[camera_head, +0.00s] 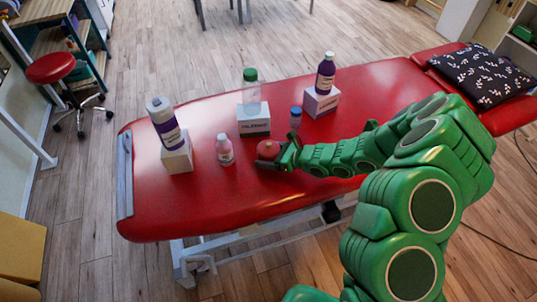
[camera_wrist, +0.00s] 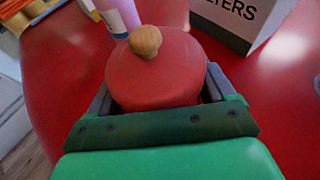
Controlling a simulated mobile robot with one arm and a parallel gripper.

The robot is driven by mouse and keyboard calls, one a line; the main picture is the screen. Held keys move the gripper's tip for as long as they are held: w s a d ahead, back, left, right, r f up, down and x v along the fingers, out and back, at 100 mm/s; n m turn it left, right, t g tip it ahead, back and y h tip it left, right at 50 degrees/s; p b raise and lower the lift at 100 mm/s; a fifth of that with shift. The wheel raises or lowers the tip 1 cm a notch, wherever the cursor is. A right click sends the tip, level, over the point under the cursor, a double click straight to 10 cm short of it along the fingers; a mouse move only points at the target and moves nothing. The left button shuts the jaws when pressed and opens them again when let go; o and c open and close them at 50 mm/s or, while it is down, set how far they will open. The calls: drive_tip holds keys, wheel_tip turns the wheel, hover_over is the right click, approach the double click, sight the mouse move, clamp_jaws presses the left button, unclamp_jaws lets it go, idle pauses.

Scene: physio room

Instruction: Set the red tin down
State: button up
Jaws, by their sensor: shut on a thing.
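The red tin (camera_wrist: 155,80) is round, with a light brown knob on its lid. My gripper (camera_head: 277,156) is shut on it, with one finger on each side in the wrist view. In the head view the tin (camera_head: 267,149) is at or just above the red padded treatment table (camera_head: 212,202), near its front edge. I cannot tell whether its underside touches the table. The gripper hides the tin's near side in the wrist view.
A pink bottle (camera_head: 224,149) stands just left of the tin. A white box (camera_head: 254,121) bears a green-capped bottle (camera_head: 251,91) behind it. A blue-capped bottle (camera_head: 295,118) stands behind right. Other boxes bear a large bottle (camera_head: 164,122) and a purple bottle (camera_head: 325,73). The table's front left is bare.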

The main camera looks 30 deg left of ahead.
drive_tip(key=shift+f, duration=0.1)
drive_tip(key=o, duration=1.3)
drive_tip(key=shift+d+r, duration=0.25)
drive_tip(key=shift+v, duration=5.75)
